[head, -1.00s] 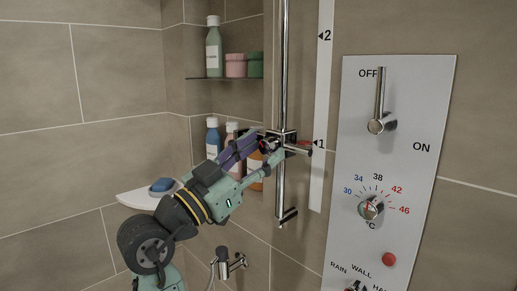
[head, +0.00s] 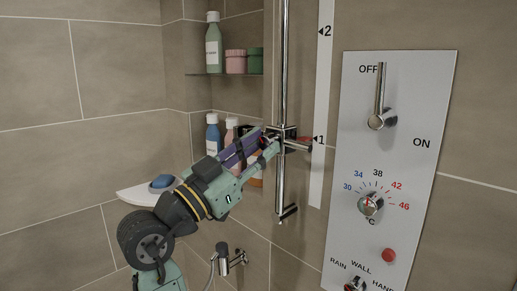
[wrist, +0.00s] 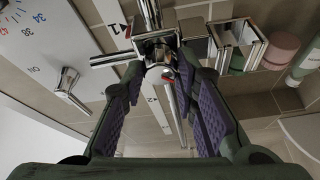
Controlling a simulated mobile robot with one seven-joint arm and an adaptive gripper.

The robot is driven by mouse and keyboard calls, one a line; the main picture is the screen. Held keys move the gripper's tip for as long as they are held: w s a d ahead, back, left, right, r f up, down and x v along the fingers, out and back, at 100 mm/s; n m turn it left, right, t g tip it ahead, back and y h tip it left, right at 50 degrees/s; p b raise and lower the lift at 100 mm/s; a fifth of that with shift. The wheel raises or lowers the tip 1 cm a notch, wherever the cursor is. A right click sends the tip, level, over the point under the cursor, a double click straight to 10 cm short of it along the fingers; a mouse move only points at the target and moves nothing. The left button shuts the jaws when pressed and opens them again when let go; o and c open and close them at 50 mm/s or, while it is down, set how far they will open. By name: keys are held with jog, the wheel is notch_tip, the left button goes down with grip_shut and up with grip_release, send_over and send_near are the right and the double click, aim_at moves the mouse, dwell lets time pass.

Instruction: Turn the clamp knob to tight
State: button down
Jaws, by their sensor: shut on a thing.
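The clamp (head: 288,138) is a chrome block on the vertical rail (head: 284,70), level with mark 1 on the white scale. In the wrist view, the clamp block (wrist: 156,44) is at the top middle, with its knob (wrist: 160,76) and a small red mark facing me. My gripper (head: 268,142) reaches the clamp from the left. In the wrist view, its purple-padded fingers (wrist: 164,80) are shut on the knob, one at each side. The fingertips partly hide the knob, and I cannot read its setting.
A control panel (head: 416,110) with a lever (head: 380,95) and a temperature dial (head: 370,205) is on the wall to the right. Bottles and jars stand on shelves (head: 225,75) behind the rail. A corner shelf (head: 140,194) holds a blue soap (head: 162,181).

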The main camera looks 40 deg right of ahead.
jog(key=shift+f+m+b, duration=0.15)
jog(key=shift+m+b, duration=0.15)
jog(key=shift+b, duration=0.1)
jog(key=shift+m+g+b, duration=0.4)
jog(key=shift+m+b, duration=0.3)
jog(key=shift+b, duration=0.15)
jog(key=m+g+b, duration=0.2)
jog(key=m+b, duration=0.1)
jog(key=shift+w+a+f, duration=0.1)
jog(key=shift+w, duration=0.05)
jog(key=m+b, duration=0.1)
jog(key=m+g+y+b, duration=0.1)
jog(key=m, duration=0.1)
jog(key=m+g+b, duration=0.1)
jog(key=m, duration=0.1)
jog(key=shift+r+y, duration=0.25)
jog(key=shift+y, duration=0.05)
jog(key=m, duration=0.2)
jog(key=m+g+y, duration=0.1)
jog(key=m, duration=0.1)
jog(key=m+y, duration=0.1)
jog(key=m, duration=0.1)
jog(key=shift+w+r+m, duration=0.15)
jog(key=shift+r+m, duration=0.15)
jog(key=m+y+p, duration=0.1)
jog(key=m+y, duration=0.1)
jog(key=m, duration=0.3)
jog(key=shift+r, duration=0.1)
jog(key=c, duration=1.3)
grip_release()
